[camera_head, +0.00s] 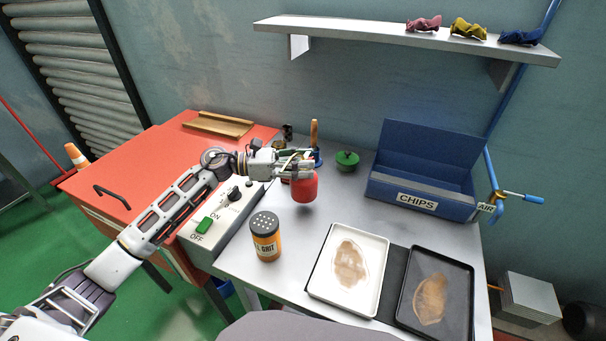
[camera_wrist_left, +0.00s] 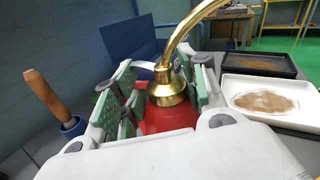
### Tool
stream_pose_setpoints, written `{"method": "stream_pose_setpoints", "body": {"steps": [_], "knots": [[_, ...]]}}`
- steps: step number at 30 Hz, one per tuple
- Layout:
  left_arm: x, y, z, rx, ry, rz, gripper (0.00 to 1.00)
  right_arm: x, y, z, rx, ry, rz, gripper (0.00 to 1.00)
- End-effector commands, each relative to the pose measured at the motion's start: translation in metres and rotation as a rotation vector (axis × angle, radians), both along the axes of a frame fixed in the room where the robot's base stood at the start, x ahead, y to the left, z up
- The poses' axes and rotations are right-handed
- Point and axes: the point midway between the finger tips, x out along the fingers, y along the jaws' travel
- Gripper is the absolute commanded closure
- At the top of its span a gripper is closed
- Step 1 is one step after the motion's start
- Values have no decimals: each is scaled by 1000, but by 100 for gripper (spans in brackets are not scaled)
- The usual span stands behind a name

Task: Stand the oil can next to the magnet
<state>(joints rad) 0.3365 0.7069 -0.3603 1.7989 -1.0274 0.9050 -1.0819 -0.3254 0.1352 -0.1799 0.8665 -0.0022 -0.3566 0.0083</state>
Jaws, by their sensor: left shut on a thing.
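The oil can (camera_head: 304,188) has a red body; the left wrist view shows its brass collar and curved spout (camera_wrist_left: 168,92). My left gripper (camera_head: 298,168) is shut on it, with green-padded fingers on both sides of the collar in the left wrist view (camera_wrist_left: 163,95). The can looks upright over the grey bench; I cannot tell whether its base touches. A green round piece with a knob (camera_head: 347,161) stands behind it to the right and may be the magnet. A wooden-handled tool with a blue base (camera_head: 315,134) stands just behind the gripper. My right gripper is not in view.
An orange grit shaker (camera_head: 265,246) stands at the front left. A white tray (camera_head: 316,286) and a black tray (camera_head: 403,314) lie at the front right. A blue chips bin (camera_head: 417,203) stands at the back right. A switch box (camera_head: 204,244) borders the left. Bare bench lies right of the can.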

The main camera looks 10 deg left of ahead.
Motion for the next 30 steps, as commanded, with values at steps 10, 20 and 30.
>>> {"method": "stream_pose_setpoints", "body": {"steps": [10,20,30], "knots": [[0,0,-27,-2,1,0,100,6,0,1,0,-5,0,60],[0,0,-36,-1,-2,-1,100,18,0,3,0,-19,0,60],[0,0,-38,-1,-1,0,100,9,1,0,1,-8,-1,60]]}}
